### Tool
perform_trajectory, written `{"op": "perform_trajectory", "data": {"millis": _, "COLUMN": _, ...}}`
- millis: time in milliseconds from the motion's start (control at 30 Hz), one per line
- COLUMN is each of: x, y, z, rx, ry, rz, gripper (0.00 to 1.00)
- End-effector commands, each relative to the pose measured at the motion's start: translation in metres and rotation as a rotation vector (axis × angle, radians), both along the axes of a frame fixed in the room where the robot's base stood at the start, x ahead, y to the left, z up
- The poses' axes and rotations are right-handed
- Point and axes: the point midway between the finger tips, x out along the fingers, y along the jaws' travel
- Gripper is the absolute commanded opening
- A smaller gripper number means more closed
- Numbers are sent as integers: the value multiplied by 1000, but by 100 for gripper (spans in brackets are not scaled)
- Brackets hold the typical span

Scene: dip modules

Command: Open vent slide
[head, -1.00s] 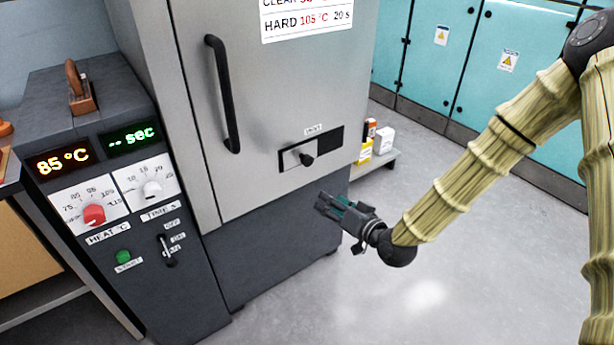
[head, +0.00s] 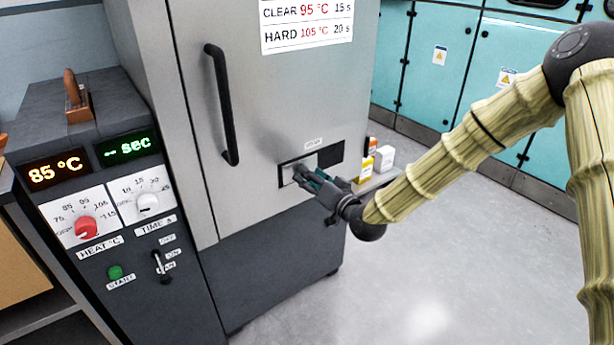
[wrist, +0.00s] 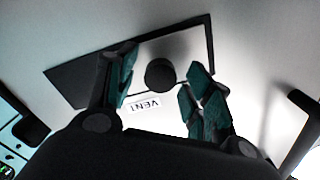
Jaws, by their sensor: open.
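The vent slide (head: 287,176) is a light metal plate in a dark-framed slot low on the grey oven door. It covers the left part of the slot in the head view, and the right part is black. Its round black knob (wrist: 160,75) shows in the wrist view, between my fingers in the picture. My gripper (head: 307,176) is open at the slot, with teal finger pads on either side of the knob (wrist: 163,80). No contact with the knob can be made out. In the head view my fingers largely hide the knob.
The long black door handle (head: 222,105) stands up and left of the slot. A control panel with a red heat dial (head: 86,228) is at the left. Small boxes (head: 383,158) sit on a low shelf behind my gripper. Open floor lies at right.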

Motion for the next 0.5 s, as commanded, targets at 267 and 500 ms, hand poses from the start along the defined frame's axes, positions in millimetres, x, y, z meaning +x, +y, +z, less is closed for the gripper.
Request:
{"op": "perform_trajectory", "data": {"millis": 267, "x": 13, "y": 9, "z": 0, "rx": 0, "ry": 1, "rz": -1, "gripper": 51}}
{"op": "perform_trajectory", "data": {"millis": 500, "x": 14, "y": 10, "z": 0, "rx": 0, "ry": 1, "rz": -1, "gripper": 51}}
